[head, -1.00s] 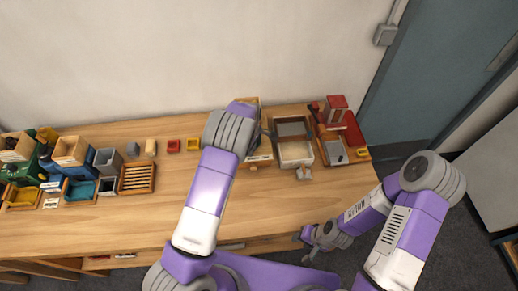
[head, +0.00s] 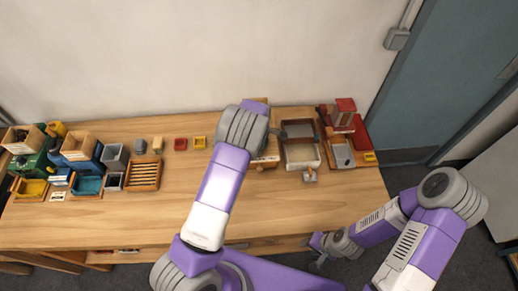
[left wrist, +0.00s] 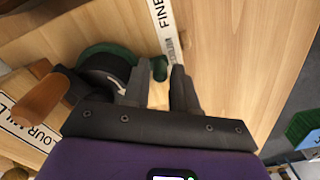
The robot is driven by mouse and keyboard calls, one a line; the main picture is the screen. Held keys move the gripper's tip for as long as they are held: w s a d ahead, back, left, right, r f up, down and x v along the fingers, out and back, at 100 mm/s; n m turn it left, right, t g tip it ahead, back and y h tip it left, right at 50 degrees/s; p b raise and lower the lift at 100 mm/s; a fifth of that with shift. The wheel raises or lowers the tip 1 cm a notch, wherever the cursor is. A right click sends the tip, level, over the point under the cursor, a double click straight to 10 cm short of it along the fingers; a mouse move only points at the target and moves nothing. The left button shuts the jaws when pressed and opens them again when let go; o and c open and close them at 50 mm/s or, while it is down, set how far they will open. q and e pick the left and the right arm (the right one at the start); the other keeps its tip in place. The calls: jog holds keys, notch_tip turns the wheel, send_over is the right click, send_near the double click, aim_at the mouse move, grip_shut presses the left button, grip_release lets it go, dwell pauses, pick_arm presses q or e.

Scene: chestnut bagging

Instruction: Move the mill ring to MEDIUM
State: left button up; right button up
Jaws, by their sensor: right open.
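In the left wrist view the mill ring (left wrist: 120,50) is a dark green ring around a black hub, with a small green knob (left wrist: 158,70) on its right side. A white strip reads FINE (left wrist: 165,14), with smaller, partly legible lettering below it. My left gripper (left wrist: 161,76) is at the ring, its fingers a small gap apart with the knob between their tips. I cannot tell whether they press on it. In the head view my left arm hides the mill and gripper. My right gripper (head: 320,260) is open and empty beyond the table's front edge.
A brown wooden crank handle (left wrist: 42,96) and a FLOUR MILL label (left wrist: 22,125) lie left of my left gripper. In the head view a framed box (head: 301,154) and red items (head: 344,108) stand at right. Several bins (head: 115,157) stand at left. The table middle (head: 150,215) is clear.

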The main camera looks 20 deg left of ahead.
pick_arm(q)
jog(key=shift+r+b, duration=0.3)
jog(key=shift+r, duration=3.5)
